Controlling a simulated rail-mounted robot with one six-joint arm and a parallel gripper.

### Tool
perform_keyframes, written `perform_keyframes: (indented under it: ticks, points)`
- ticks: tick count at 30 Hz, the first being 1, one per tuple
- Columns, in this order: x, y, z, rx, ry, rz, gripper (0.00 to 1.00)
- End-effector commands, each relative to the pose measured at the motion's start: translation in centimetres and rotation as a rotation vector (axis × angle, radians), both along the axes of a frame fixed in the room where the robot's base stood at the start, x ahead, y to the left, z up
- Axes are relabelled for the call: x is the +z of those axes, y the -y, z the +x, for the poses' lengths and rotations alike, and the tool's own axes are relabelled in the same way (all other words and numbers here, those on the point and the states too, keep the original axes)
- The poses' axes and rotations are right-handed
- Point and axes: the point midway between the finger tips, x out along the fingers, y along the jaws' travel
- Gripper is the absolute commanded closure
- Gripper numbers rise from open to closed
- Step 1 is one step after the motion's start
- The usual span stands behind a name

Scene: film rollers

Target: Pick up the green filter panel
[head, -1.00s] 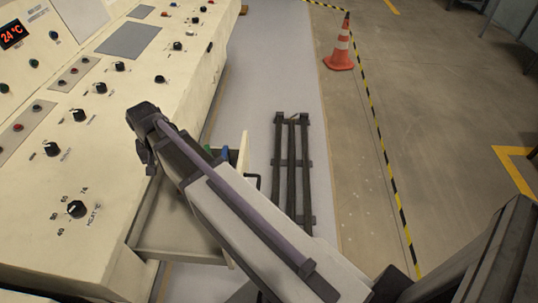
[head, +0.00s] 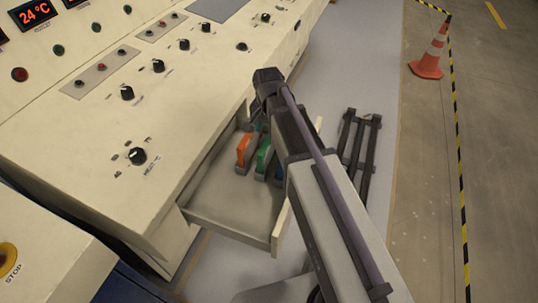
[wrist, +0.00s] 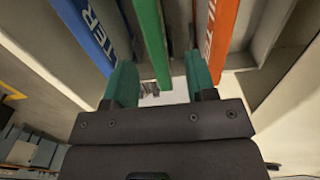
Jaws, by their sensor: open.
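The green filter panel (head: 263,156) stands on edge in the open drawer, between the orange panel (head: 243,150) and the blue panel (head: 278,172). In the wrist view the green panel (wrist: 150,40) runs down the middle, between the two teal fingers. My gripper (wrist: 160,66) is open, one finger on each side of the green panel, with visible gaps. In the head view my arm comes over the drawer from the lower right, and my gripper is mostly hidden behind the wrist. I cannot tell how far the fingers reach down beside the panel.
The drawer (head: 228,231) sticks out of the cream control console (head: 75,140). In the wrist view the blue panel (wrist: 88,32) and orange panel (wrist: 218,35) stand close outside the fingers. A black rack (head: 360,140) lies on the floor; a traffic cone (head: 431,55) stands farther right.

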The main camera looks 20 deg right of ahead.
Motion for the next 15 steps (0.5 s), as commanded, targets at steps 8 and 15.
perform_keyframes:
  ticks: [8,15]
  points:
    - [-5.2,0.1,-0.5,0.0,0.0,0.0,0.49]
    - [-4.9,0.1,-0.4,0.001,0.0,0.0,0.49]
